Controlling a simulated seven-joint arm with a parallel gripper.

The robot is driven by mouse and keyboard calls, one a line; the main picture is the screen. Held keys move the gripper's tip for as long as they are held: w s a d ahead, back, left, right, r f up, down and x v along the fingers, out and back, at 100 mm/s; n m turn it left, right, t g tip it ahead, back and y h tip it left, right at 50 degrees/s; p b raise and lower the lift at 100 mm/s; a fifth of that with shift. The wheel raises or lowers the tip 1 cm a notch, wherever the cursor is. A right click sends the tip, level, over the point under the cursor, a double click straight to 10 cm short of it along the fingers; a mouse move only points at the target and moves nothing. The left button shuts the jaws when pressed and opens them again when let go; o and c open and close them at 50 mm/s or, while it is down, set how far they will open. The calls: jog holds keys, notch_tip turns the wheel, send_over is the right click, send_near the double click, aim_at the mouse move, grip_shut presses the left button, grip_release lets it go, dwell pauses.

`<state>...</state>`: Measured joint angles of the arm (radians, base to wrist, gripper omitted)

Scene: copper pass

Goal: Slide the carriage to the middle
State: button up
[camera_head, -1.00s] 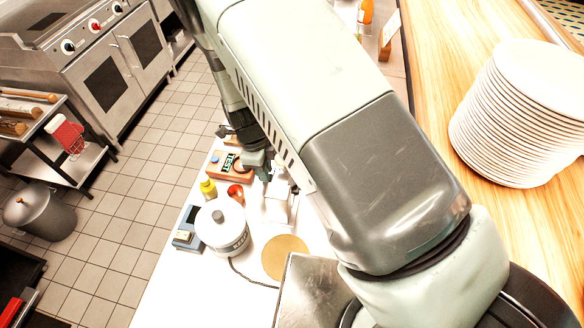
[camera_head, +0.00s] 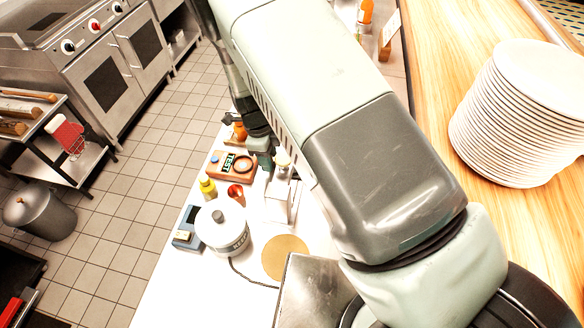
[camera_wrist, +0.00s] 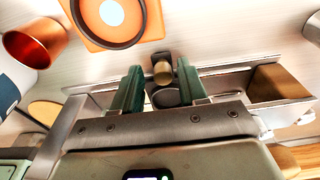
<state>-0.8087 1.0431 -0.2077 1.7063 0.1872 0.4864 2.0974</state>
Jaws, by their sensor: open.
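A dark block with a brass-coloured knob (camera_wrist: 162,72), which looks like the carriage, shows in the wrist view. It lies between the two green fingertips of my gripper (camera_wrist: 160,80). The fingers are apart, one at each side of it; I cannot tell whether either touches it. A pale rail-like fixture (camera_wrist: 225,84) runs across behind the fingers, with a brown block (camera_wrist: 280,84) at its right. In the head view a white fixture (camera_head: 278,206) with a cream knob (camera_head: 282,158) stands on the counter. My gripper (camera_head: 262,150) is beside it, partly hidden by my arm.
An orange box (camera_wrist: 112,22) and copper cup (camera_wrist: 38,42) are near the gripper. A plate stack (camera_head: 522,115) stands right.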

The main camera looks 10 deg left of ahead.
jog(key=shift+r, duration=3)
